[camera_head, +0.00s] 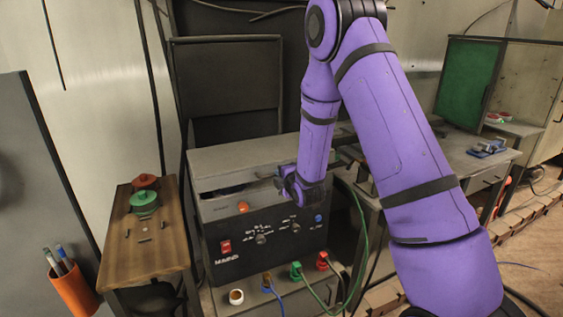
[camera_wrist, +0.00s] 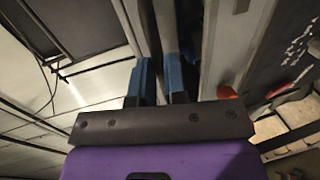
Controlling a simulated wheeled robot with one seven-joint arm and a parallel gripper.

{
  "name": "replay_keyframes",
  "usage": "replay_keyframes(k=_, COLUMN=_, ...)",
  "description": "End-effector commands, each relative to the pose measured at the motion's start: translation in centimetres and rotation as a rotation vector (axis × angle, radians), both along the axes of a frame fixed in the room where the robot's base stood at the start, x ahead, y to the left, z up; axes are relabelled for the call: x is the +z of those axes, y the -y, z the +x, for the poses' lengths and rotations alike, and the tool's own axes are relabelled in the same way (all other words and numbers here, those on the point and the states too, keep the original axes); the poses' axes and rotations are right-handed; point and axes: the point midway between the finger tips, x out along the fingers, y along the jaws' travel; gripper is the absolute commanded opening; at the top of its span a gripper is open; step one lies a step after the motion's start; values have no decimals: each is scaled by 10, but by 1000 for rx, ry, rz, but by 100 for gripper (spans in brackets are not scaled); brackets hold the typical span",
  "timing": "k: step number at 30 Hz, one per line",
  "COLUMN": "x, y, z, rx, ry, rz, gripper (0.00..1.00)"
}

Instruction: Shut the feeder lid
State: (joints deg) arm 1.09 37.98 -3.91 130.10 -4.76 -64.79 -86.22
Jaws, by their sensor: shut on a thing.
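The feeder (camera_head: 265,245) is a dark box with a grey top, standing in the middle of the head view. Its grey lid (camera_head: 240,158) is raised at the front, with a dark gap (camera_head: 225,189) between it and the body. My gripper (camera_head: 277,182) reaches in from the right at the front of this gap. In the wrist view, the blue fingers of my gripper (camera_wrist: 160,72) are shut on a grey edge, which appears to be the lid's. The exact contact is partly hidden by the fingers and wrist.
A wooden side table (camera_head: 145,245) at left bears a red pot (camera_head: 146,181) and a green pot (camera_head: 144,201). An orange cup with pens (camera_head: 72,288) is at lower left. A grey workbench (camera_head: 460,165) stands at right.

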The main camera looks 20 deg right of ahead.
Motion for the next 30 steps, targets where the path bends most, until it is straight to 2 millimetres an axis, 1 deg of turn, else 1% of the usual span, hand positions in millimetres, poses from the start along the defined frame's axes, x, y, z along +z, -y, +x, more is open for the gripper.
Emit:
replay_keyframes(k=1, x=-10, y=-1, z=0, rx=0, ry=19, rz=3, gripper=0)
replay_keyframes(k=6, x=-30, y=0, z=-1, rx=-1, ry=36, rz=2, gripper=0)
replay_keyframes(k=15, x=-56, y=0, z=-3, rx=0, ry=28, rz=3, gripper=0)
replay_keyframes(k=21, x=-63, y=0, z=-5, rx=0, ry=21, rz=3, gripper=0)
replay_keyframes(k=30, x=-64, y=-1, z=-6, rx=0, ry=18, rz=3, gripper=0)
